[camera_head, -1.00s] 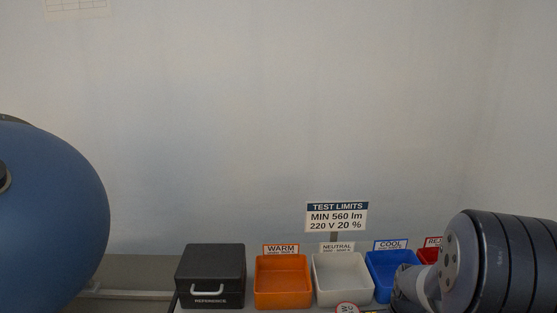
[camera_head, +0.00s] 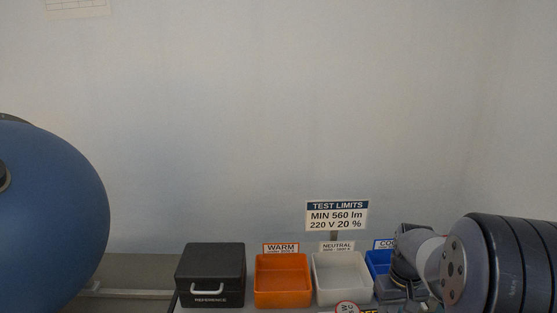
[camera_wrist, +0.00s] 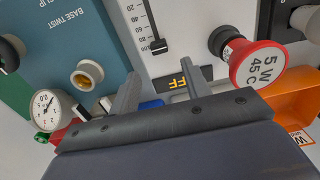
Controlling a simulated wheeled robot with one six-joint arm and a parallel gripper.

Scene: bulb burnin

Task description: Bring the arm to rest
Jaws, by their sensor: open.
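My gripper (camera_wrist: 162,88) shows in the wrist view with its two fingers apart and nothing visible between them. Its fingers lie over a light panel (camera_wrist: 180,25) with a slider and a small display (camera_wrist: 181,82) that seems to read OFF. In the head view my arm enters from the right, in front of the blue bin; I cannot make out the fingers there.
The wrist view shows a teal panel (camera_wrist: 60,50), a dial gauge (camera_wrist: 45,105) and a red-rimmed knob (camera_wrist: 257,65). The head view shows a dark REFERENCE box (camera_head: 211,270), orange (camera_head: 283,285), white (camera_head: 342,285) and blue (camera_head: 378,260) bins, and a large blue sphere (camera_head: 50,210).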

